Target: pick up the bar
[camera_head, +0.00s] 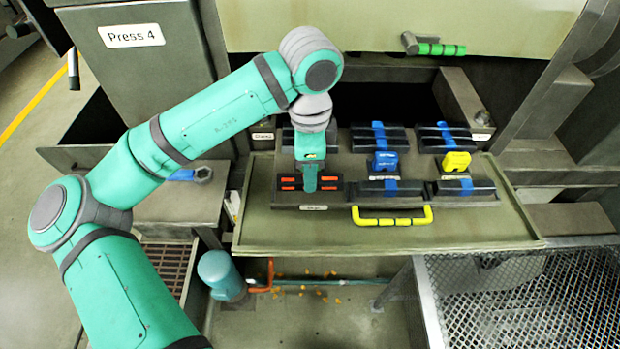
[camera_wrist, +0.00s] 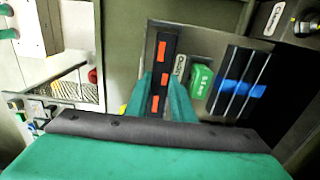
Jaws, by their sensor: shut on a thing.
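A dark bar with orange-red marks (camera_wrist: 161,72) shows in the wrist view, running lengthwise away from the camera between my teal fingers. My gripper (camera_wrist: 166,102) is shut on this bar, with a finger on each side. In the head view my gripper (camera_head: 309,184) points down over the orange-marked dark bar piece (camera_head: 290,184) at the left front of the rack. The gripper covers its middle. I cannot tell whether the bar is resting or slightly raised.
Bars with blue bands (camera_head: 377,138) lie in rows to the right, with a blue tag (camera_head: 385,161) and a yellow tag (camera_head: 456,161) on holders. A green tag (camera_wrist: 202,81) is close beside the held bar. A yellow handle (camera_head: 392,216) sits at the tray's (camera_head: 400,238) front.

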